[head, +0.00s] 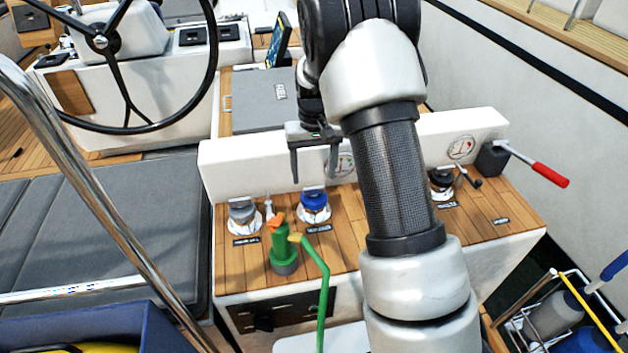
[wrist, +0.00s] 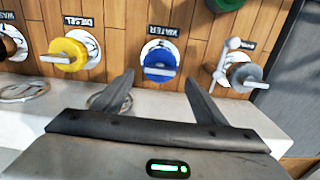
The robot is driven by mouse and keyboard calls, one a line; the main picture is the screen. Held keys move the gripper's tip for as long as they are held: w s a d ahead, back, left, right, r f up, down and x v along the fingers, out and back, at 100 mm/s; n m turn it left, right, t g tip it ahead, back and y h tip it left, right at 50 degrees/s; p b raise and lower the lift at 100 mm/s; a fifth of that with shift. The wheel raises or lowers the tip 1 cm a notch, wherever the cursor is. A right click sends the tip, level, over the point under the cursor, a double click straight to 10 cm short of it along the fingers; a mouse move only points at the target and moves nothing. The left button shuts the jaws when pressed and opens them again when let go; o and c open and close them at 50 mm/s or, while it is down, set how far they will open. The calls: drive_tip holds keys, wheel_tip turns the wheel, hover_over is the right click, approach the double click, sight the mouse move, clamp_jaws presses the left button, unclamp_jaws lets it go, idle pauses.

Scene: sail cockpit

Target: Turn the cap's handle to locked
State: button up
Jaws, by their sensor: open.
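The blue cap (head: 314,200), labelled WATER, sits on the wooden panel. In the wrist view the blue cap (wrist: 160,62) has a pale bar handle (wrist: 160,71) lying across the picture. A grey cap (head: 242,210) is to its left in the head view; it also shows at the right of the wrist view (wrist: 245,75). The yellow DIESEL cap (wrist: 68,54) is hidden behind my arm in the head view. A black cap (head: 441,180) is at the right. The task does not say which cap. My gripper (head: 313,173) is open and empty, above the panel's raised edge, apart from the blue cap.
A green nozzle (head: 282,248) with a green hose (head: 322,290) stands in front of the blue cap. A red-handled lever (head: 545,173) sticks out at the right. A white raised ledge (head: 250,165) with gauges runs behind the caps. A steel rail (head: 95,190) crosses the left side.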

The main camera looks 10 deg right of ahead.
wheel_tip(320, 180, up, 13)
drive_tip(key=p, duration=0.1)
drive_tip(key=shift+f, duration=0.15)
drive_tip(key=s+r+t+p, duration=0.1)
drive_tip(key=s+r+p, duration=0.2)
drive_tip(key=s+r, duration=0.5)
drive_tip(key=s+r+t+p, duration=0.25)
drive_tip(key=s+r, duration=0.35)
drive_tip(key=r, duration=0.5)
drive_tip(key=s+r+t+p, duration=0.1)
drive_tip(key=s+r+p, duration=0.1)
drive_tip(key=s, duration=0.5)
drive_tip(key=s+r+t+p, duration=0.1)
drive_tip(key=s+r+p, duration=0.1)
drive_tip(key=s, duration=0.6)
drive_tip(key=shift+p, duration=0.75)
